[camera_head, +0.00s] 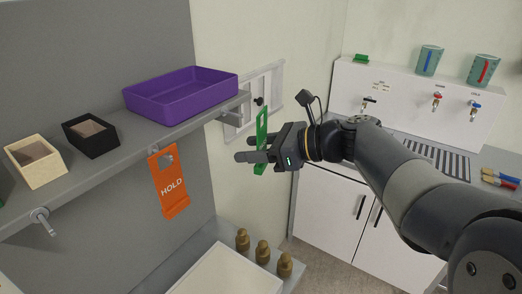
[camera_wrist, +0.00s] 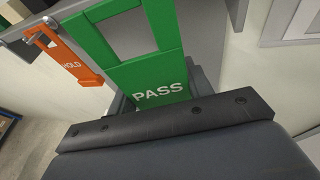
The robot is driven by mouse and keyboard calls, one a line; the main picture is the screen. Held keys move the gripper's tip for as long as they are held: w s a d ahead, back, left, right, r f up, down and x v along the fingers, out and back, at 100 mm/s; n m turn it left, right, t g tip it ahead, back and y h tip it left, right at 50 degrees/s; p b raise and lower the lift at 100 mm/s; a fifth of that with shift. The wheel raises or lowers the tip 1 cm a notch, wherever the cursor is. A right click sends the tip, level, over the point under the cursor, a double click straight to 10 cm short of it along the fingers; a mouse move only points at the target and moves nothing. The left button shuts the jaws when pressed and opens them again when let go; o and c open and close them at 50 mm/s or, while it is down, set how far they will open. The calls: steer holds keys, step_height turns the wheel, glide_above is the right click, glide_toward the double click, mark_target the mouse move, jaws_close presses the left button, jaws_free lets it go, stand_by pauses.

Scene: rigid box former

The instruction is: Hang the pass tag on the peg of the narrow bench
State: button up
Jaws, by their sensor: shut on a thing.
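The green pass tag (camera_head: 262,127) is upright between the fingers of my gripper (camera_head: 252,156), which is shut on it. The tag is seen nearly edge-on from the head. In the wrist view the green tag (camera_wrist: 122,78) shows the word PASS and a window opening above it. A grey bench (camera_head: 115,150) runs along the left, with a bare peg (camera_head: 42,220) on its front edge at left. Another peg-like piece (camera_head: 228,117) shows at its right end, small and unclear. The held tag is right of that end, apart from it.
An orange HOLD tag (camera_head: 170,188) hangs on the bench's front edge. A purple tray (camera_head: 183,92), a black box (camera_head: 90,135) and a cream box (camera_head: 35,160) stand on the bench. Several brown bottles (camera_head: 262,252) stand below. A white panel with taps (camera_head: 405,105) is at the back right.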

mark_target(266, 140)
steer(key=w+a+f, duration=0.1)
steer(key=w+a, duration=0.2)
steer(key=a, duration=0.2)
steer(key=shift+w+a, duration=0.15)
steer(key=shift+a, duration=0.2)
stand_by(0.4)
steer(key=shift+f, duration=0.2)
stand_by(0.5)
steer(key=o, duration=1)
steer(key=b+v, duration=0.2)
steer(key=v, duration=0.8)
steer(key=shift+d+r, duration=0.15)
steer(key=shift+d, duration=0.2)
steer(key=shift+a, duration=0.1)
